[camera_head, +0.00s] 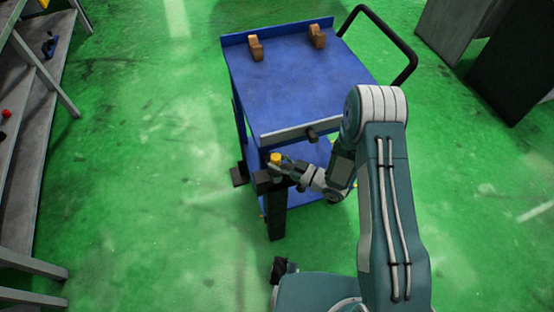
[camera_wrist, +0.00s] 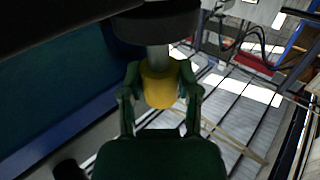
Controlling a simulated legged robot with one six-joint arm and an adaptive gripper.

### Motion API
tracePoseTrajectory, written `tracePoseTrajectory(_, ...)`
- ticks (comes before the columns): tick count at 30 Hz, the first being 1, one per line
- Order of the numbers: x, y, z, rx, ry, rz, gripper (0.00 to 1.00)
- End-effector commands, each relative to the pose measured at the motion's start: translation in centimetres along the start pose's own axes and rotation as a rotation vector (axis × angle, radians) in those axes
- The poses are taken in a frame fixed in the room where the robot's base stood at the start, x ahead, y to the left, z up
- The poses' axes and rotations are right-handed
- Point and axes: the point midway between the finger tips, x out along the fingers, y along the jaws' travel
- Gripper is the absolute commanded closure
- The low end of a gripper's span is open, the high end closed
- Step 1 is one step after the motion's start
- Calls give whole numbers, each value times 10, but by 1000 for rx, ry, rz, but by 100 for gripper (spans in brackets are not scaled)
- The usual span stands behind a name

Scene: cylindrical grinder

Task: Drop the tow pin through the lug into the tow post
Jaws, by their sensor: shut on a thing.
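The tow pin has a yellow head (camera_head: 276,158) and shows above the black tow post (camera_head: 277,212) in the head view. My gripper (camera_head: 283,167) is shut on the yellow head. In the wrist view the yellow head (camera_wrist: 160,85) sits between my two green fingers (camera_wrist: 160,97). A grey shaft (camera_wrist: 157,56) runs from it to a dark round part (camera_wrist: 155,23). The post stands upright at the front of the blue cart (camera_head: 290,85). I cannot tell the lug apart from the dark post top, nor how deep the shaft sits.
The cart carries two brown blocks (camera_head: 256,47) (camera_head: 317,36) on its top and a black push handle (camera_head: 385,40) at the back right. Grey shelving (camera_head: 38,110) stands at the left and a dark cabinet (camera_head: 505,55) at the upper right. Green floor lies free between.

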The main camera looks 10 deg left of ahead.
Motion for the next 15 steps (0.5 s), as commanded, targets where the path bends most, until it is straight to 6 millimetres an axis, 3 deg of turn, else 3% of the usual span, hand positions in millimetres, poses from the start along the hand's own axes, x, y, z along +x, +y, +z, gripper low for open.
tracePoseTrajectory(15, 0, 0, 11, -1, 1, 0, 100)
